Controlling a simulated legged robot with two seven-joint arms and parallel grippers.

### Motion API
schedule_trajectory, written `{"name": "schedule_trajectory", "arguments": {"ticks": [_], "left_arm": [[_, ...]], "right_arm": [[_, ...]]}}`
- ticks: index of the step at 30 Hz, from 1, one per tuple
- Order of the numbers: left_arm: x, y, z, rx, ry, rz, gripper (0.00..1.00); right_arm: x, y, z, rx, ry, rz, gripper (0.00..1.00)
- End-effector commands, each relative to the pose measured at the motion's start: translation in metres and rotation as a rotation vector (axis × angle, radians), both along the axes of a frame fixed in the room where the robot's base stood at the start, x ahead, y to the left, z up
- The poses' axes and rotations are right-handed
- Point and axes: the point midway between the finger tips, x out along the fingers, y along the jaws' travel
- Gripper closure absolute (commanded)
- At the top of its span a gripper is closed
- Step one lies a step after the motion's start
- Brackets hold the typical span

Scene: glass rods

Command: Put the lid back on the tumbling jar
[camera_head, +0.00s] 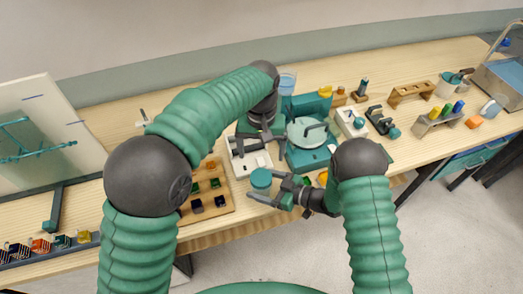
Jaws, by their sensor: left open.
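My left gripper (262,140) is open above the white device (248,157) near the middle of the bench. My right gripper (276,190) is at the bench's front edge, its fingers pointing left. A teal round piece (260,179) is at its fingertips. I cannot tell whether this is the jar or its lid, or whether the fingers grip it. A teal machine (306,158) with a pale round top and a dark handle stands to the right of the white device.
A wooden tray (222,208) of small coloured blocks lies left of the white device. A blue beaker (287,82) stands behind. Small stands and a rack (438,120) of coloured pieces occupy the right side. A pale board (45,135) stands at left.

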Motion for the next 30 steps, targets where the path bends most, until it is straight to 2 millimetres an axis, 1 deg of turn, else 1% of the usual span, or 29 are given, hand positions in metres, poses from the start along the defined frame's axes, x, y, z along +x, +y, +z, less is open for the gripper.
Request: {"name": "schedule_trajectory", "arguments": {"ticks": [10, 14, 17, 27, 30], "left_arm": [[0.0, 0.0, -0.001, 0.0, 0.0, 0.0, 0.12], [0.0, 0.0, -0.002, 0.0, 0.0, 0.0, 0.12], [0.0, 0.0, -0.004, 0.0, 0.0, 0.0, 0.12], [0.0, 0.0, -0.012, 0.0, 0.0, 0.0, 0.12], [0.0, 0.0, -0.014, 0.0, 0.0, 0.0, 0.12]], "right_arm": [[0.0, -0.001, 0.0, -0.001, 0.0, 0.0, 0.12], [-0.004, -0.009, 0.002, -0.002, 0.001, -0.001, 0.12], [-0.012, -0.026, 0.007, -0.001, 0.002, -0.004, 0.12], [-0.048, -0.099, 0.031, -0.001, 0.001, -0.006, 0.12], [-0.057, -0.118, 0.038, -0.001, 0.0, -0.005, 0.12]]}}
